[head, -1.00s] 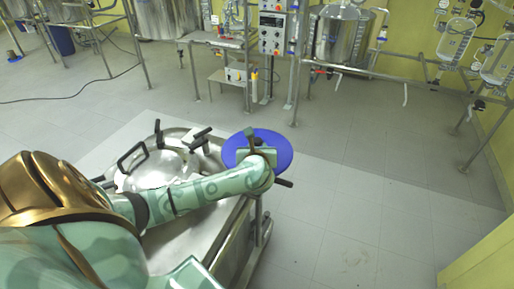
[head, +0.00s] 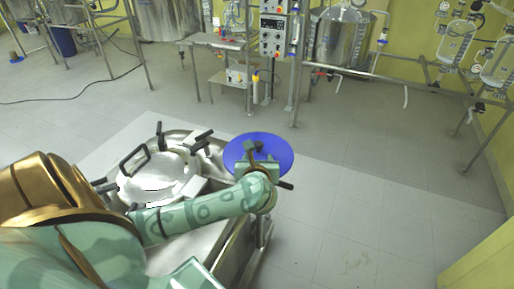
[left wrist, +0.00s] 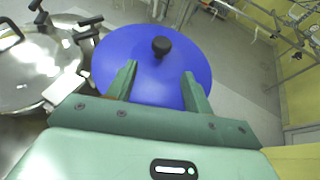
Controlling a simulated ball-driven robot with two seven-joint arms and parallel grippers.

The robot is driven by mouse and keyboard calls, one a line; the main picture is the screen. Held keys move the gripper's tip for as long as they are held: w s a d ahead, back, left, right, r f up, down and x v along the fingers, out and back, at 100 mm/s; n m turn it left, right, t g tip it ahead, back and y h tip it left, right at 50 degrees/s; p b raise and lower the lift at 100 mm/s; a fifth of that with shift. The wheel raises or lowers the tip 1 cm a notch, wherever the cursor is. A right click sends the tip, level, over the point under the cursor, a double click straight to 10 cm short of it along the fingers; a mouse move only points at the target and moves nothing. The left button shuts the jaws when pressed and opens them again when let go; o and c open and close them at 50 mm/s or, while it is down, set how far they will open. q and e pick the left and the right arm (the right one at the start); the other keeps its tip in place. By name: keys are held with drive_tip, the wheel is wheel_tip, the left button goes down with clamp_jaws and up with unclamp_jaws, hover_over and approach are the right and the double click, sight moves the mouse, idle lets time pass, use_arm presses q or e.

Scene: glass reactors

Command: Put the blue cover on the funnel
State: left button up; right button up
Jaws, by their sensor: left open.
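The blue cover (head: 235,152) is a flat round disc at the back right corner of the steel cart in the head view. A black knob stands near its middle, and the cover also shows in the left wrist view (left wrist: 118,52). My left gripper (head: 261,163) is open at the cover's near edge. In the left wrist view its two fingers (left wrist: 160,84) lie over the near part of the disc, with the knob beyond them and not between them. What is under the cover is hidden, and I cannot make out a funnel. My right gripper is not in view.
A round steel vessel (head: 178,176) with black clamps and handles sits on the cart left of the cover. Steel frames with glass reactors (head: 456,45) stand along the far wall. The floor to the right is clear.

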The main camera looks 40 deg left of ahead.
use_arm(q)
drive_tip(key=v, duration=0.4)
drive_tip(key=shift+s+d+r, duration=0.1)
drive_tip(key=shift+s, duration=0.05)
idle(0.4)
